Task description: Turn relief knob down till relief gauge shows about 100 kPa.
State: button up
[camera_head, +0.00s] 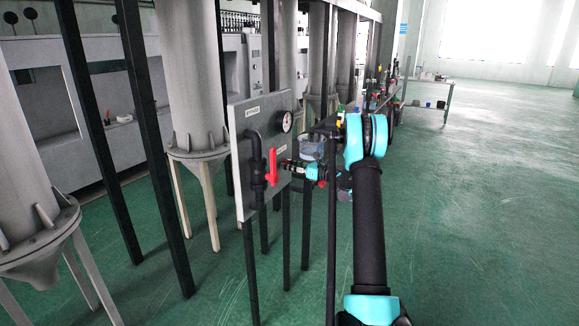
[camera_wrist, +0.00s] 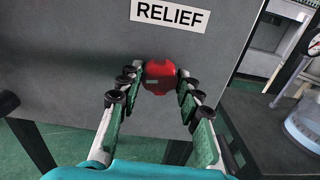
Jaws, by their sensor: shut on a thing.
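The red relief knob (camera_wrist: 160,77) sits on the grey panel below a white label (camera_wrist: 170,15) reading RELIEF in the wrist view. My gripper (camera_wrist: 159,85) is shut on the knob, one finger on each side of it. In the head view my gripper (camera_head: 297,166) reaches the right part of the grey panel (camera_head: 243,181), and the knob is hidden there. A round white gauge (camera_head: 287,121) is on the panel's upper right in the head view. Its needle is too small to read.
A red-handled valve (camera_head: 272,167) on a black pipe is on the panel left of my gripper. Grey hoppers (camera_head: 195,80) and dark posts stand around the panel. A clear container (camera_wrist: 303,124) is at the wrist view's right. Green floor is open at right.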

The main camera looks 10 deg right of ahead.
jog(key=m, duration=0.5)
jog(key=shift+f+m, duration=0.1)
jog(key=shift+m, duration=0.2)
dwell(0.5)
jog(key=o, duration=1.2)
jog(key=shift+c, duration=0.2)
jog(key=shift+d, duration=0.15)
jog(key=v, duration=1.2)
